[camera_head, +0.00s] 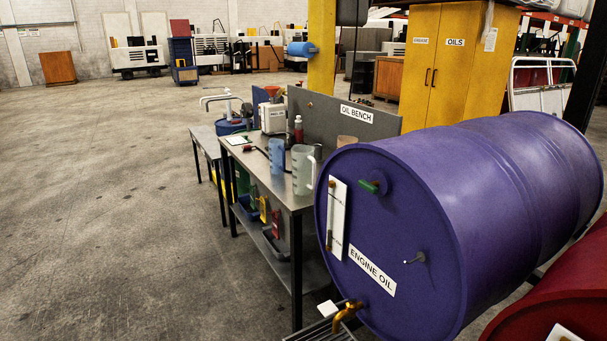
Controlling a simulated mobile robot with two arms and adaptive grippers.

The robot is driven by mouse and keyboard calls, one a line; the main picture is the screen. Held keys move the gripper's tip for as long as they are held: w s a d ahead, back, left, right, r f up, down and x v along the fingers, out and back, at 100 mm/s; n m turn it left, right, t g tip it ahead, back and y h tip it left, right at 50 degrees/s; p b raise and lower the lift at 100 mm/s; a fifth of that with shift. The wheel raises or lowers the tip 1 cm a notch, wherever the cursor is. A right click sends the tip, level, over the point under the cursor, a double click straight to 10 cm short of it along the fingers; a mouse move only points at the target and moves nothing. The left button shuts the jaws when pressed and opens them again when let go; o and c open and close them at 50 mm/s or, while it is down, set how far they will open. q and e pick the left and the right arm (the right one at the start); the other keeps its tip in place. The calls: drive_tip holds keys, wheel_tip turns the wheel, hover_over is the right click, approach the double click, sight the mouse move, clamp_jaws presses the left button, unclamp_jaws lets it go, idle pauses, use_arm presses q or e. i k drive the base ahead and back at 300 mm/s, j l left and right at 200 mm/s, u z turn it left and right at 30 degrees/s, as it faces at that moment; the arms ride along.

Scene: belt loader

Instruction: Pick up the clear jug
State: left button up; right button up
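The clear jug (301,171) is a pale, see-through jug. It stands upright on the grey metal top of the oil bench (262,172), close to the near end. Its handle side is towards the right, near the purple drum. A translucent blue jug (276,157) stands just left of and behind it. Neither of my grippers is in view.
A purple engine oil drum (400,235) lies on its side right of the bench, with a brass tap (347,313) low on its face. A red drum (545,310) is at lower right. A red bottle (298,131) and white canister (272,118) stand farther back. Floor at left is clear.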

sight(304, 162)
drive_tip(key=z, duration=0.75)
drive_tip(key=i+j+z, duration=0.2)
drive_tip(key=j+z, duration=0.3)
drive_tip(key=j, duration=0.15)
drive_tip(key=i+j+z, duration=0.1)
drive_tip(key=j+z, duration=0.4)
drive_tip(key=j, duration=0.15)
drive_tip(key=j+z, duration=0.5)
drive_tip(key=j, duration=0.2)
